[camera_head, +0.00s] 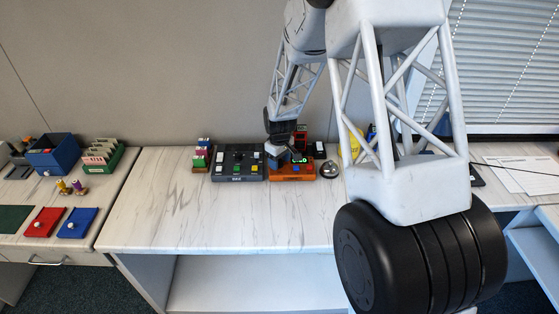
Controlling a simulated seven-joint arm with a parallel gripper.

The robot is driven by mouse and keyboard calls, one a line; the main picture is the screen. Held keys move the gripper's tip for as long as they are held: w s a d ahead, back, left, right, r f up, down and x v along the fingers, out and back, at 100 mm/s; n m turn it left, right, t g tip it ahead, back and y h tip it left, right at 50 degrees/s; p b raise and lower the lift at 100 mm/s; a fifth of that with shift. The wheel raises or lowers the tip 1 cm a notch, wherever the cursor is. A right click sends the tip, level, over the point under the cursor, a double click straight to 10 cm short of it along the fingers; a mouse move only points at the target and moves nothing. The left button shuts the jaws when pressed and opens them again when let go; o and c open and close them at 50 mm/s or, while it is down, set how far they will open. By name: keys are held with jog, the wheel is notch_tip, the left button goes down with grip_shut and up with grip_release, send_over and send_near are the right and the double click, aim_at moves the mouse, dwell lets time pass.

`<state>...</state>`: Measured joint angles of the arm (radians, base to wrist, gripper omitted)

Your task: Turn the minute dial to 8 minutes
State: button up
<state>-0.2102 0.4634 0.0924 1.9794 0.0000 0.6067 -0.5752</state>
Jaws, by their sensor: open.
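An orange box (291,176) with small coloured buttons and a dark upper part stands toward the back of the marble-patterned table. My gripper (285,158) is open and points down over the left part of this box. Whether its fingers touch anything is too small to tell. No minute dial or dial marks can be made out; the gripper covers part of the box's top. A dark control panel (238,165) with several coloured buttons and a knob stands just left of the orange box.
A silver bell (329,169) stands right of the orange box, and a small rack of coloured pieces (202,155) stands left of the panel. My arm hides much of the table's right side. The table front (200,225) is clear.

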jog(key=c, duration=0.9)
jog(key=shift+m, duration=0.5)
jog(key=m, duration=1)
jog(key=shift+r, duration=0.1)
jog(key=m, duration=0.9)
jog(key=shift+m, duration=0.4)
